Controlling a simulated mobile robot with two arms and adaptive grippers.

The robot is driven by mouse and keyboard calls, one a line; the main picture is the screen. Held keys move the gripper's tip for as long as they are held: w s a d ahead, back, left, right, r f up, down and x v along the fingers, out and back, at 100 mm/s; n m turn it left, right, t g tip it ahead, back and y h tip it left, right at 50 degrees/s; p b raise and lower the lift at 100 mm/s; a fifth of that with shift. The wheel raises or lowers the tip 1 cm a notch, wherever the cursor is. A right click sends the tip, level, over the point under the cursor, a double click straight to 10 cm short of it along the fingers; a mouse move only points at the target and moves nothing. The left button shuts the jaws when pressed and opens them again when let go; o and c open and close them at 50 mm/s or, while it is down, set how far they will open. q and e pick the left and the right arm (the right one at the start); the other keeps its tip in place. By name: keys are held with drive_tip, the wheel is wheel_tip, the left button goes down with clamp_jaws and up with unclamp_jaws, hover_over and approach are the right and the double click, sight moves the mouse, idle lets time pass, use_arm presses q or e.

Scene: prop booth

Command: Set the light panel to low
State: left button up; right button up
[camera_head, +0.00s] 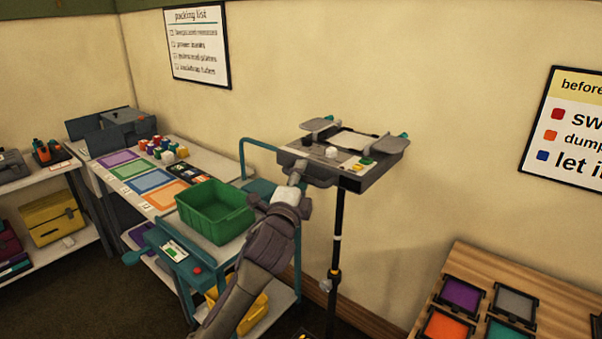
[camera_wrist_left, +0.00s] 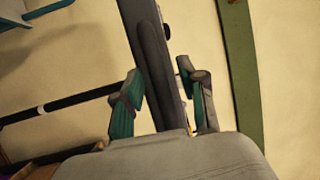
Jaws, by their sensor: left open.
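The light panel (camera_head: 352,178) is a dark grey box on a black stand, with its control face upward. A whitish knob (camera_head: 331,152), dark knobs and small yellow and green buttons (camera_head: 362,164) show on top; I cannot read its setting. My left gripper (camera_head: 297,174) is at the panel's front left edge. In the left wrist view the open green-and-grey fingers (camera_wrist_left: 162,95) stand either side of a dark edge of the panel (camera_wrist_left: 152,55). I cannot tell whether they touch it. The right gripper is in neither view.
A teal cart (camera_head: 184,258) with a green bin (camera_head: 214,211) stands left of the stand, under my left arm. A wooden table (camera_head: 461,262) with coloured trays is at the lower right. The wall is close behind the panel.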

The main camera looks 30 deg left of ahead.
use_arm(q)
clamp_jaws()
drive_tip(key=shift+f, duration=0.1)
idle(0.4)
wheel_tip(320, 180, down, 31)
drive_tip(key=b, duration=2.1)
unclamp_jaws()
drive_tip(key=shift+r, duration=0.2)
